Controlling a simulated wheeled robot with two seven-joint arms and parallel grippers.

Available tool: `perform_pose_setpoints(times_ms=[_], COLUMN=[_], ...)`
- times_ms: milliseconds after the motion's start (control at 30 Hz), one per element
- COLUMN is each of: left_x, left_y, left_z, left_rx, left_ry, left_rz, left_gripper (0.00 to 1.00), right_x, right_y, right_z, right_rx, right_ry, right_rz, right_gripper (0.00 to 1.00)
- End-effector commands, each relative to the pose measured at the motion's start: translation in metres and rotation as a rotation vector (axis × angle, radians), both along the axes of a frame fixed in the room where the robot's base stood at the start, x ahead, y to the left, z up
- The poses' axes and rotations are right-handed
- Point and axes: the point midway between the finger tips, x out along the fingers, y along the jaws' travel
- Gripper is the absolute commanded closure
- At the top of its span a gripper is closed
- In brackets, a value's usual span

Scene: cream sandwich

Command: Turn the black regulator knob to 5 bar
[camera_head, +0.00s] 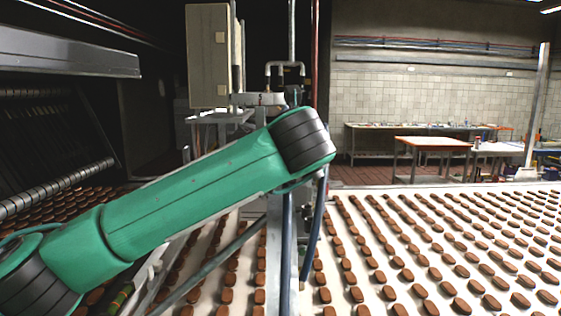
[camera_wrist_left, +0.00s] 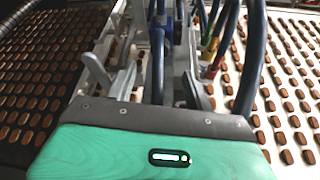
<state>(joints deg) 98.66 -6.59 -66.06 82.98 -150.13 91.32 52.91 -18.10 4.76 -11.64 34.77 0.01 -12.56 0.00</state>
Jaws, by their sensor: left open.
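I cannot make out the black regulator knob in either view. In the head view, my green left arm lies across the middle and covers part of the grey machine post with its pipe fittings (camera_head: 260,99). Dark hoses (camera_wrist_left: 157,65) and metal frame parts stand beyond and around the fingers. Whether the fingers touch anything cannot be told. My right gripper is not in view.
A white conveyor (camera_head: 372,250) with rows of brown biscuits runs on the right, and more biscuit rows lie on the left. Blue hoses (camera_head: 318,215) hang by the middle post. A beige cabinet (camera_head: 208,55) stands behind.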

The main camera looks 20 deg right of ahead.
Motion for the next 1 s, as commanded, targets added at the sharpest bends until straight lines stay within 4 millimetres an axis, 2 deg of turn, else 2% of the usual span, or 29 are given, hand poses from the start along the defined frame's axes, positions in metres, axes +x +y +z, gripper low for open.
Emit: perform_pose_setpoints(times_ms=[33,233,400,600,867,1000], left_x=[0.011,0.048,0.07,0.08,0.081,0.081], left_y=[-0.002,-0.01,-0.015,-0.017,-0.017,-0.017], left_z=[-0.001,-0.017,-0.027,-0.033,-0.034,-0.034], left_rx=[0.001,0.001,0.001,0.001,0.0,0.0], left_ry=[0.005,0.004,0.002,0.001,0.0,0.0], left_rz=[0.002,0.0,-0.002,-0.002,-0.002,-0.002], left_gripper=[0.48,0.48,0.48,0.48,0.48,0.75], right_x=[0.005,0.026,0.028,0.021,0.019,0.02], right_y=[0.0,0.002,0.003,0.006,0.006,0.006], right_z=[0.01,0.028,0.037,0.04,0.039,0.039], right_rx=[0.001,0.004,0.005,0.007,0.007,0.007], right_ry=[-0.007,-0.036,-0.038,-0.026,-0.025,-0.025], right_rz=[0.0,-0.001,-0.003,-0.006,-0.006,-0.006], right_gripper=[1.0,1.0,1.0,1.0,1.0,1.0])
